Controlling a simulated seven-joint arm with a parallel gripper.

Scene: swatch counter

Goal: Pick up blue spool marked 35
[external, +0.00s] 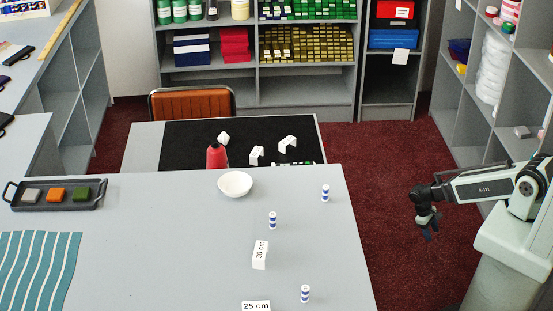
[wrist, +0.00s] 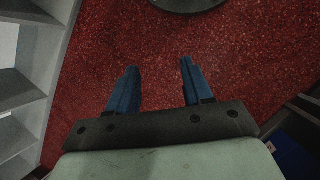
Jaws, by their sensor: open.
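Three small blue-and-white spools stand upright on the grey counter (external: 170,260). One spool (external: 325,193) is near the right edge at the back, one (external: 272,220) is left of it, and one (external: 305,293) is at the front. Any numbers on them are too small to read, so I cannot tell which is marked 35. My gripper (external: 427,228) hangs right of the counter, over the red floor and apart from every spool. In the wrist view my gripper (wrist: 158,80) has its two blue fingers spread with nothing between them.
A "30 cm" card (external: 260,256) and a "25 cm" card (external: 256,306) stand near the spools. A white bowl (external: 235,184) and a red cone-shaped item (external: 216,157) are at the back. A dark tray (external: 95,205) is at left. Shelves (external: 478,125) stand behind my arm.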

